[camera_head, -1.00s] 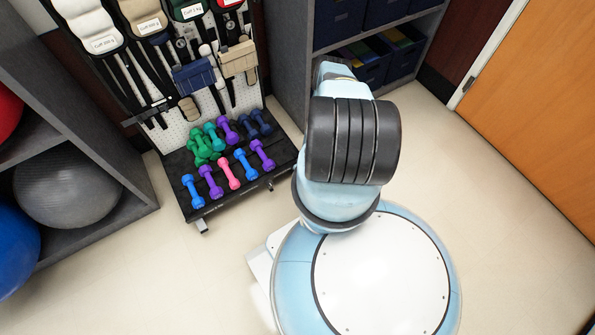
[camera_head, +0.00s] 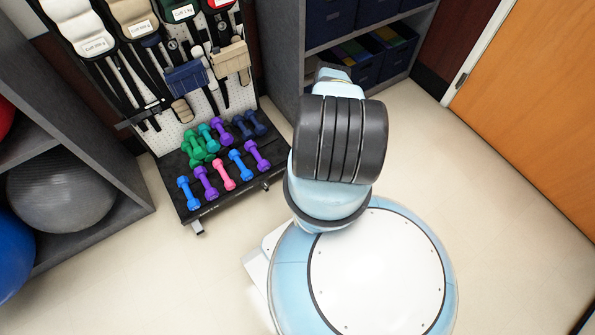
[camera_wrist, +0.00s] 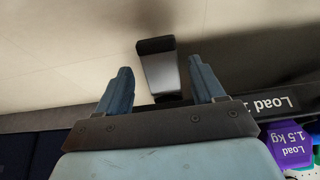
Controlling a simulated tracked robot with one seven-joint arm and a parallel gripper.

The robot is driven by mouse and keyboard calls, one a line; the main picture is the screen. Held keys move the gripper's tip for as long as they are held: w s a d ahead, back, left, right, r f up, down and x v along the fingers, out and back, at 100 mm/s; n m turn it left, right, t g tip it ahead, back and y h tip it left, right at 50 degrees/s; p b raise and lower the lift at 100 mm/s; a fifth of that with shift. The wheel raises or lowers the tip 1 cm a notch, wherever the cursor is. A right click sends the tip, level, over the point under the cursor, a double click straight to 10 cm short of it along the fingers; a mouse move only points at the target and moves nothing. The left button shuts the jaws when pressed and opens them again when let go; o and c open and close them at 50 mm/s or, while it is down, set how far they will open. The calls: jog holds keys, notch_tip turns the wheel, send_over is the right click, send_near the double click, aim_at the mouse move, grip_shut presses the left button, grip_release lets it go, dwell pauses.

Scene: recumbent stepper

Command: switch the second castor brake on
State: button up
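The dumbbell rack on castors (camera_head: 190,215) stands left of my arm in the head view. A castor (camera_head: 198,228) shows under its front left corner, and another (camera_head: 265,186) under its front edge farther right; no brake position can be read there. In the wrist view a grey metal tab with a black end (camera_wrist: 161,72), apparently a castor brake lever, sticks out from the dark rack edge (camera_wrist: 240,105). My gripper (camera_wrist: 160,66) is open, with one blue finger on each side of the tab and visible gaps. My gripper is hidden in the head view.
Colored dumbbells (camera_head: 223,174) lie on the rack, with cuff weights (camera_head: 95,45) hanging above. A ball shelf (camera_head: 100,225) stands at left, a bin shelf (camera_head: 390,65) behind my arm, and an orange door (camera_head: 540,120) at right. Pale floor (camera_head: 450,160) is clear between.

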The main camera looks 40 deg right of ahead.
jog(key=shift+r, duration=0.25)
jog(key=v, duration=1.3)
jog(key=shift+s, duration=0.15)
jog(key=shift+r, duration=0.1)
